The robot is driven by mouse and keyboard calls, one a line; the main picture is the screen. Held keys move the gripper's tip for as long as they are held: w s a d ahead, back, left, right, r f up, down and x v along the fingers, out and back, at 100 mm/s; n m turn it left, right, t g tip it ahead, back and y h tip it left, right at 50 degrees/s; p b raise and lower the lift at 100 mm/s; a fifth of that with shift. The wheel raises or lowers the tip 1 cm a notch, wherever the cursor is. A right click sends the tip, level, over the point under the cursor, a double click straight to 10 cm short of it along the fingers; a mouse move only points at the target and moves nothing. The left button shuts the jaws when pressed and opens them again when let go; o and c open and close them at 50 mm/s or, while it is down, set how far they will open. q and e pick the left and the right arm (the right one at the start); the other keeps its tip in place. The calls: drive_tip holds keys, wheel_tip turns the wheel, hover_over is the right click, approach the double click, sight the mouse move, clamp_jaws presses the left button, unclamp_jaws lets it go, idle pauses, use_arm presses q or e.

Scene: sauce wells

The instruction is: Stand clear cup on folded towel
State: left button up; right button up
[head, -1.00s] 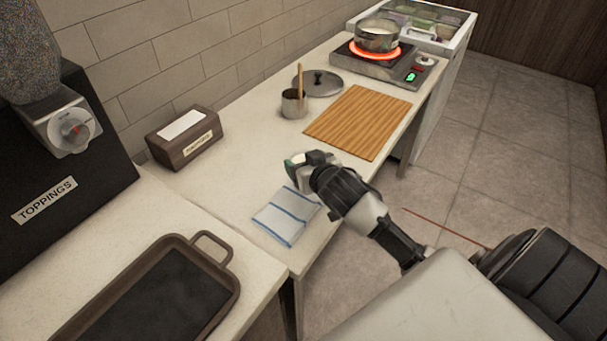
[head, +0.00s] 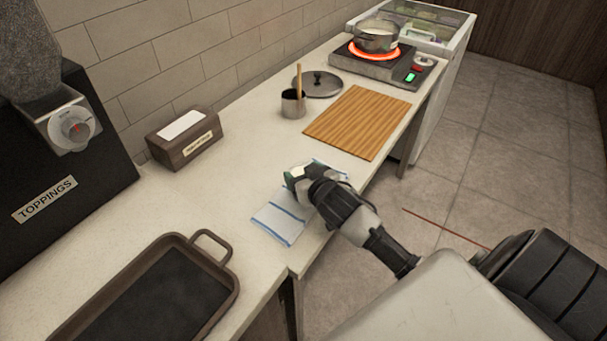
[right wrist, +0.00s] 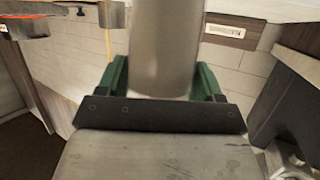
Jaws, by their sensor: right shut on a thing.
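The folded towel (head: 272,222), white with blue stripes, lies flat near the counter's front edge in the head view. My right gripper (head: 293,178) is over the towel's far end and covers part of it. In the right wrist view its green fingers (right wrist: 165,82) are shut on the clear cup (right wrist: 165,45), a greyish cylinder between them. In the head view the cup is mostly hidden by the gripper, and I cannot tell whether its base touches the towel. My left gripper is not in view.
A wooden board (head: 358,122), a small pot with a wooden handle (head: 293,104) and a lid (head: 318,86) lie farther back. A napkin box (head: 184,140) stands by the wall, a dark tray (head: 165,300) at front left. A pot (head: 377,38) sits on a glowing burner.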

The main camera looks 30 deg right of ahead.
drive_tip(key=shift+s+f, duration=0.15)
drive_tip(key=shift+f, duration=0.5)
drive_tip(key=o, duration=1.1)
drive_tip(key=shift+f, duration=0.1)
drive_tip(key=shift+c, duration=0.2)
drive_tip(key=shift+r, duration=0.3)
drive_tip(key=shift+r+p, duration=0.3)
drive_tip(key=shift+r, duration=0.25)
drive_tip(key=v, duration=1.1)
drive_tip(key=shift+s+r, duration=0.25)
drive_tip(key=shift+r, duration=0.05)
